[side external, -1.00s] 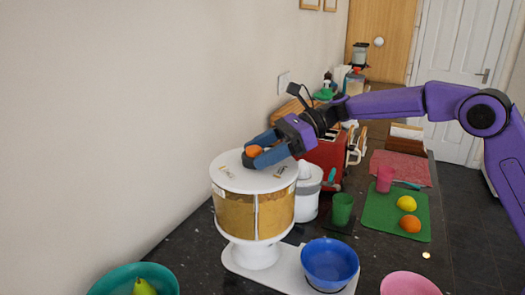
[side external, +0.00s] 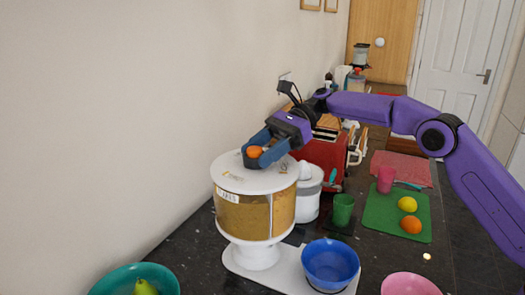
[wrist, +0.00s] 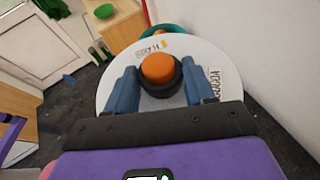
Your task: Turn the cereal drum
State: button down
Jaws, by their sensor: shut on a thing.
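The cereal drum (side external: 243,212) is a clear-walled cylinder full of golden cereal, with a white top, on a white pedestal. A pale label (side external: 229,196) shows at its upper left, and a vertical seam shows front right. A dark knob with an orange cap (side external: 254,152) sits at the middle of the top; it also shows in the wrist view (wrist: 158,68). My gripper (side external: 259,157) is shut on the knob, with one blue finger on each side. The white lid (wrist: 118,72) carries small printed marks. The outlet under the drum is hidden.
A blue bowl (side external: 330,262) stands on the white base plate at the front right. A white canister (side external: 307,195) and a red toaster (side external: 318,161) are close behind the drum. A teal bowl (side external: 107,284) with a pear is front left. The wall is close on the left.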

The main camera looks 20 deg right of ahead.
jog(key=shift+w+r+n+g+h, duration=0.15)
jog(key=shift+n+g+h, duration=0.15)
jog(key=shift+n+g, duration=0.35)
jog(key=shift+c, duration=2)
grip_release()
jog(key=shift+r, duration=1.5)
jog(key=shift+s+d+r, duration=0.2)
jog(key=shift+s+r, duration=0.2)
jog(key=shift+r, duration=0.1)
jog(key=shift+s+d+r, duration=0.2)
jog(key=shift+s+r, duration=0.15)
jog(key=shift+r, duration=0.1)
jog(key=s+d+r, duration=0.6)
jog(key=s+r, duration=0.2)
jog(key=s, duration=0.2)
jog(key=shift+s+d, duration=0.2)
jog(key=shift+s, duration=0.05)
